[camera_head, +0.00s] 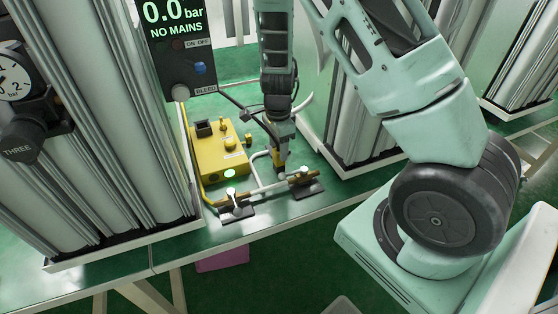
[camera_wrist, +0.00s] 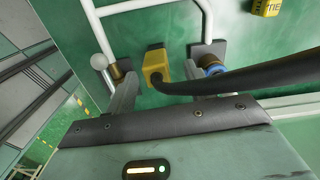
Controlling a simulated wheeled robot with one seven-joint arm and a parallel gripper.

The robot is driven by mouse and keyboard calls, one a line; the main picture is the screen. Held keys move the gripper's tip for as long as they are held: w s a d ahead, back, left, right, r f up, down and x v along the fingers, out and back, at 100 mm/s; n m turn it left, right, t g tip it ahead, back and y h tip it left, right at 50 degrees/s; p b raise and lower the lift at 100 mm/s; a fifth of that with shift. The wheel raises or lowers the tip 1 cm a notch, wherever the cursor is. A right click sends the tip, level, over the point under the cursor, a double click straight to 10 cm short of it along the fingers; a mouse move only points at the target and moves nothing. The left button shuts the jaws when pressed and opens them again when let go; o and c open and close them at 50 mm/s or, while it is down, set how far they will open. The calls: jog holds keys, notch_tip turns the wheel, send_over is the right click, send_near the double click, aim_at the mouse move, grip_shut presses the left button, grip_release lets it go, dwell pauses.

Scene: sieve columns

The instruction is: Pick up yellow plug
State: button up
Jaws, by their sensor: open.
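The yellow plug (camera_wrist: 156,66) shows in the wrist view as a small yellow block with a dark end and a thick black cable (camera_wrist: 250,80). It lies between the two fingers of my gripper (camera_wrist: 162,84), with space on both sides. My gripper is open. In the head view my gripper (camera_head: 281,164) points down at the bench beside the yellow box, and a bit of yellow (camera_head: 275,156) shows by its fingers. I cannot tell how high the fingertips are above the bench.
White pipework with brown clamps (camera_head: 235,199) on dark plates runs close by. Silver columns (camera_head: 105,130) and a panel reading "NO MAINS" (camera_head: 176,25) stand left. The green bench edge is near.

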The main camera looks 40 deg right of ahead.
aim_at(279, 166)
jog(key=shift+s+f, duration=0.2)
jog(key=shift+f, duration=1.7)
jog(key=c, duration=1.1)
jog(key=shift+o, duration=0.2)
jog(key=shift+r, duration=0.1)
